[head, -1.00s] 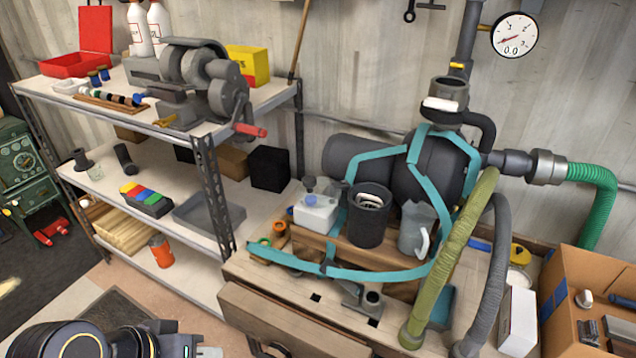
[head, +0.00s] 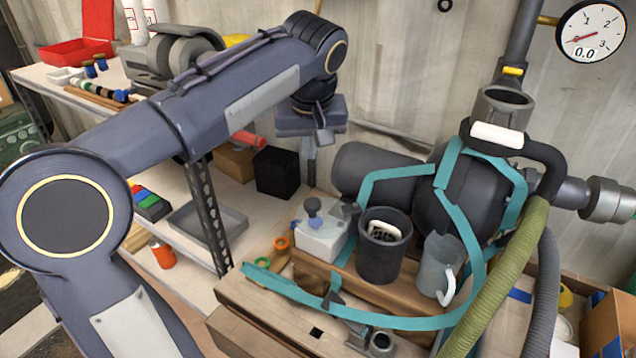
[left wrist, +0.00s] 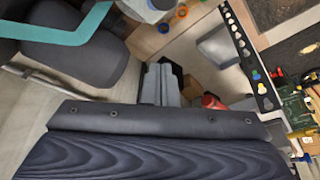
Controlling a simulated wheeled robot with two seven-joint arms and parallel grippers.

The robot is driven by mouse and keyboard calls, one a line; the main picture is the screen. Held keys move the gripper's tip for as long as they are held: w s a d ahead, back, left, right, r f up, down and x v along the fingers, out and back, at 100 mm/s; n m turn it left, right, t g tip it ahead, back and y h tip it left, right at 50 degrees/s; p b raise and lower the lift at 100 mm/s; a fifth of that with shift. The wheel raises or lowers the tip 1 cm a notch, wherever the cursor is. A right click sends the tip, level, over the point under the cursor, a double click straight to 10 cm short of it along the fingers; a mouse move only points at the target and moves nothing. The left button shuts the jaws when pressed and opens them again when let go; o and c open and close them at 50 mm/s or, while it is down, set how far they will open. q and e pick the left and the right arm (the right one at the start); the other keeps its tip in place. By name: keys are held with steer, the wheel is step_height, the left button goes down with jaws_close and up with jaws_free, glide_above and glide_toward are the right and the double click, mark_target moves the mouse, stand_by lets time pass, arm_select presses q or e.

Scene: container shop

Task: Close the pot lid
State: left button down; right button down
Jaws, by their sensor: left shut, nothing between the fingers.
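Nothing shows plainly as the pot lid, and I cannot tell which vessel is the pot. A dark grey cylindrical pot (head: 384,262) stands upright on the wooden bench, open at the top with a pale item inside. Another open-topped dark cup (head: 502,104) sits on the vertical pipe, with a black curved part and a white block (head: 497,135) in front of it. My left gripper (head: 322,145) is shut and empty, pointing down in the air, left of and above the pot. It also shows in the left wrist view (left wrist: 160,84). My right gripper is not in view.
A shelf stands left, partly behind my left arm.

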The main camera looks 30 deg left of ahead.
mark_target(329, 208)
arm_select(q)
steer(key=f, duration=0.5)
steer(key=s+f, duration=0.1)
steer(key=f, duration=0.1)
steer(key=shift+d+f, duration=0.3)
steer(key=shift+f, duration=0.15)
steer(key=shift+d+p, duration=0.1)
steer(key=shift+p, duration=0.2)
